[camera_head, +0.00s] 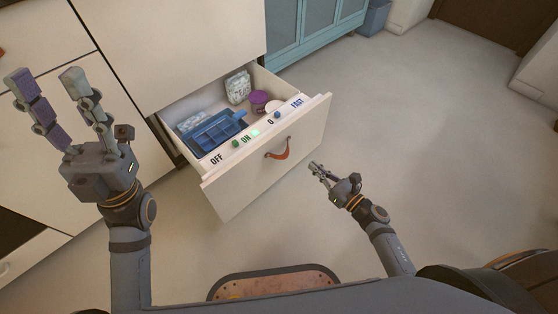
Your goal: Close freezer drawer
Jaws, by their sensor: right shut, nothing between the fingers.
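The white freezer drawer (240,180) is pulled out of the white cabinet front at the centre of the head view. A brown leather pull (278,151) is on its front panel. The drawer holds a blue tray (212,131), a purple tub (259,101) and a pale patterned package (238,87). My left gripper (47,88) is raised at the left with its fingers apart, open and empty, away from the drawer. My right gripper (313,167) is shut and empty. It appears just right of the leather pull, with a gap between them in the picture.
The drawer's top edge carries the labels OFF, ON and FAST with small knobs and a green light (255,133). A teal cabinet (313,30) stands behind at the top. A blue bin (374,18) is beside it. The floor (440,130) to the right is clear.

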